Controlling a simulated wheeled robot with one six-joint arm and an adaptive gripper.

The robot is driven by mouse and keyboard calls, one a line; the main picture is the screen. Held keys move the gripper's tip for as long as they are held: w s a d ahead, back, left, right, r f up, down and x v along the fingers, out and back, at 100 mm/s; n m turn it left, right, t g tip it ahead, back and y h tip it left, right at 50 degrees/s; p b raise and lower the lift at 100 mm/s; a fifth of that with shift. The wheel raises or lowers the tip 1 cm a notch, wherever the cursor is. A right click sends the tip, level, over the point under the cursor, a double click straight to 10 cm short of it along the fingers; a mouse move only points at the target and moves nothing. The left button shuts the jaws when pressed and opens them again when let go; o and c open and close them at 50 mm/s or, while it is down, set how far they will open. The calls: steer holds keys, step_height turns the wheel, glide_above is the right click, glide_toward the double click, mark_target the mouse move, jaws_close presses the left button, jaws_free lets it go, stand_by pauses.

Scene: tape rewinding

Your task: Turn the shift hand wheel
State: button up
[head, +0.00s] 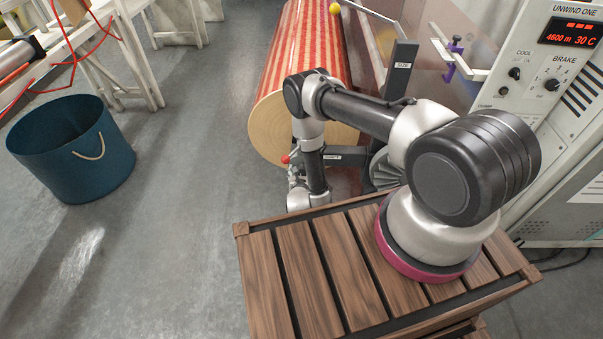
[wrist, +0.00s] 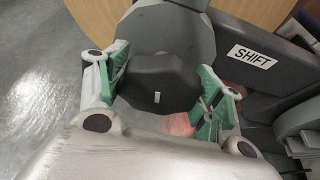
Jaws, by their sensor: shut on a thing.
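The shift hand wheel (wrist: 178,40) is a grey disc at the top of the wrist view, with a dark block-like grip (wrist: 158,88) on its near side. My gripper (wrist: 160,78) has its green-lined fingers on the left and right of this grip and is shut on it. The white SHIFT label (wrist: 252,55) is on a dark bar to the right of the wheel. In the head view my gripper (head: 298,178) is low beside the roll, partly behind my arm. The SHIFT bar (head: 332,157) shows just right of it; the wheel itself is mostly hidden there.
A large red-and-cream striped roll (head: 305,65) stands behind my gripper. A SIZE post (head: 403,68) and the control panel (head: 560,60) are at the right. A slatted wooden crate (head: 295,265) lies under my arm's base. A blue bucket (head: 70,150) is at left, with open floor between.

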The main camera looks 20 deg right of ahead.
steer(key=n+h, duration=0.2)
steer(key=n, duration=0.1)
steer(key=shift+a+g, duration=0.15)
steer(key=shift+g, duration=0.25)
steer(key=n+h, duration=0.2)
steer(key=n, duration=0.1)
steer(key=shift+n+h, duration=0.3)
steer(key=shift+n, duration=0.1)
steer(key=n+h, duration=0.2)
steer(key=n, duration=0.2)
steer(key=shift+f+t, duration=0.15)
steer(key=shift+t, duration=0.25)
steer(key=n+t+h, duration=0.1)
steer(key=n, duration=0.3)
steer(key=shift+n, duration=0.3)
steer(key=o, duration=1)
steer(key=v, duration=0.7)
steer(key=shift+s+a+f, duration=0.1)
steer(key=shift+s+a, duration=0.05)
steer(key=shift+a, duration=0.05)
